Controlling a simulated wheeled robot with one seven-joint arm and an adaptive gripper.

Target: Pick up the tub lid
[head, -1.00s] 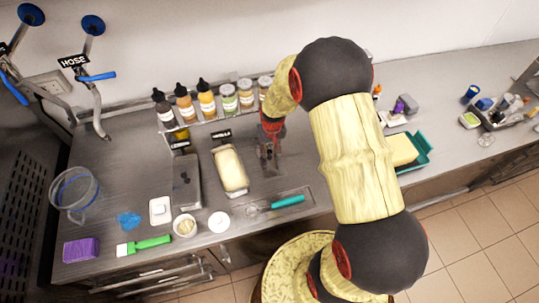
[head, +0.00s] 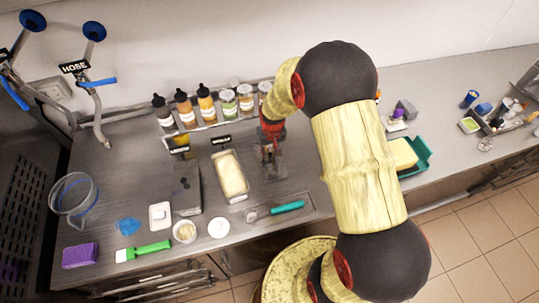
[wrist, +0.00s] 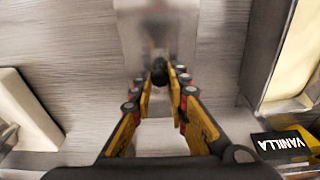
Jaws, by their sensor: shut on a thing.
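The tub lid (head: 270,166) is a greyish, see-through-looking plate just right of the vanilla tub in the head view, partly hidden by my gripper. In the wrist view the lid (wrist: 150,25) runs up from the fingers to the top edge. Its small dark knob (wrist: 160,72) sits between my fingertips. My gripper (wrist: 160,84) is shut on the lid by this knob. In the head view my gripper (head: 271,140) points down over the lid. I cannot tell whether the lid is clear of the counter.
The open vanilla tub (head: 231,174) stands close left of the lid, with a grey covered tub (head: 187,188) beyond. Several bottles and jars (head: 205,104) line the back. A teal-handled tool (head: 287,207) lies in front. A green tray (head: 424,153) with a yellow block stands right.

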